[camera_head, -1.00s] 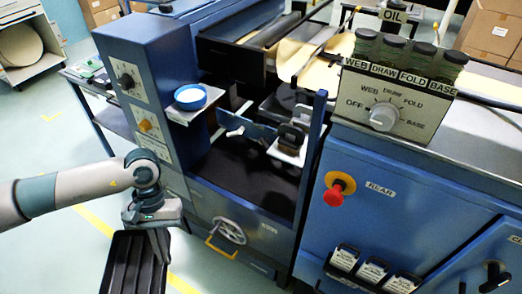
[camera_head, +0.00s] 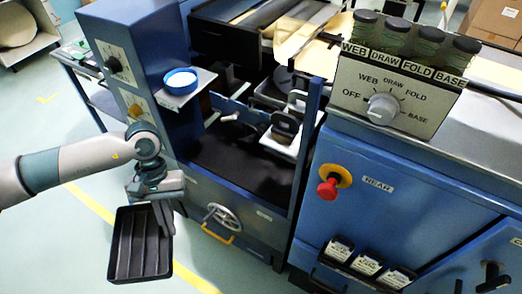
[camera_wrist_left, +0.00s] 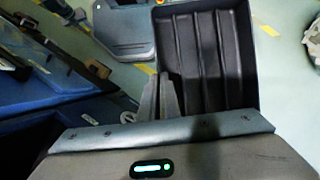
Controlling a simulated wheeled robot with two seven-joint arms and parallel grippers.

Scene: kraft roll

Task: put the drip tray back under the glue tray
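The drip tray (camera_head: 127,254) is a black, shallow, ribbed tray hanging in the air over the floor, left of the blue machine. My left gripper (camera_head: 165,218) is at the tray's right edge in the head view. In the left wrist view my left fingers (camera_wrist_left: 158,98) are close together on the near-left rim of the tray (camera_wrist_left: 209,50), apparently pinching it. A white tray-like part with black handles (camera_head: 281,142), perhaps the glue tray, sits inside the machine's open bay. Its underside is hidden. My right gripper is not in view.
The blue control column (camera_head: 130,70) with a blue-rimmed dish (camera_head: 180,80) stands left of the bay. The bay has a dark floor (camera_head: 235,168). Below are a handwheel (camera_head: 222,214) and yellow handle (camera_head: 217,233). A red stop button (camera_head: 328,188) juts out at right.

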